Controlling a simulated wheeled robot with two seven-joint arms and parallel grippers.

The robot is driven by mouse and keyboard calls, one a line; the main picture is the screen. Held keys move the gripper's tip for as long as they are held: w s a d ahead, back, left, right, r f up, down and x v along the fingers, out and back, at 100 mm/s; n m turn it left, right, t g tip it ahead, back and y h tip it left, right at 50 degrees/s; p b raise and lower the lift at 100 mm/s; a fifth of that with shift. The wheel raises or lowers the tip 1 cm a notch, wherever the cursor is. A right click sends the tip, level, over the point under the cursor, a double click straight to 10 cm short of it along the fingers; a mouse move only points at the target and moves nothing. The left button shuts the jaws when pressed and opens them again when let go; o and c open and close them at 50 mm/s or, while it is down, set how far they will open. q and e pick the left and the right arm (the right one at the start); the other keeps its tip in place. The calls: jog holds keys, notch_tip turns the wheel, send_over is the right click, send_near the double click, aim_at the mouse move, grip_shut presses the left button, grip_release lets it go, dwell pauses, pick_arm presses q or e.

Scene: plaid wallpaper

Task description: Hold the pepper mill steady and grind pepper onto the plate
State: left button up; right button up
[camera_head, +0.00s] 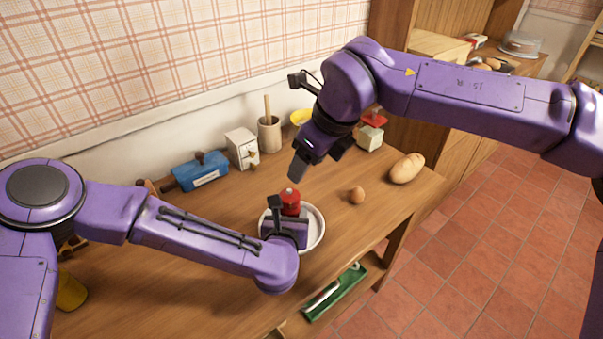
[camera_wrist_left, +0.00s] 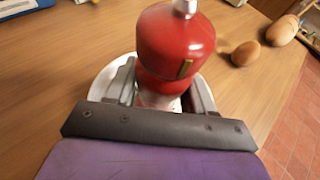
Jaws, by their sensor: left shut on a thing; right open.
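The red pepper mill (camera_head: 290,202) stands upright over the white plate (camera_head: 317,230). In the left wrist view the mill (camera_wrist_left: 175,45) has a silver knob on top, and the plate's rim (camera_wrist_left: 103,82) shows behind it. My left gripper (camera_wrist_left: 165,88) is shut around the lower part of the mill, one finger on each side. Whether the mill's base touches the plate is hidden. My right gripper (camera_head: 300,165) is open and empty, above and a little behind the mill, pointing down toward the table.
A brown egg (camera_head: 357,195) and a potato-like loaf (camera_head: 407,168) lie right of the plate. A blue box-like object (camera_head: 200,171), a small white drawer box (camera_head: 242,148) and a crock (camera_head: 269,134) line the wall. A green tray (camera_head: 337,293) sits below the table's front edge.

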jog(key=shift+d+r, duration=0.1)
jog(key=shift+r, duration=0.05)
jog(key=shift+o, duration=0.2)
jog(key=shift+s, duration=0.1)
jog(key=g+h, duration=0.2)
jog(key=h, duration=0.1)
send_over(290, 192)
jog(key=a, duration=0.1)
jog(key=shift+g, duration=0.5)
jog(key=f, duration=1.1)
jog(key=shift+d+f, duration=0.35)
jog(key=shift+d, duration=0.05)
jog(key=c, duration=0.8)
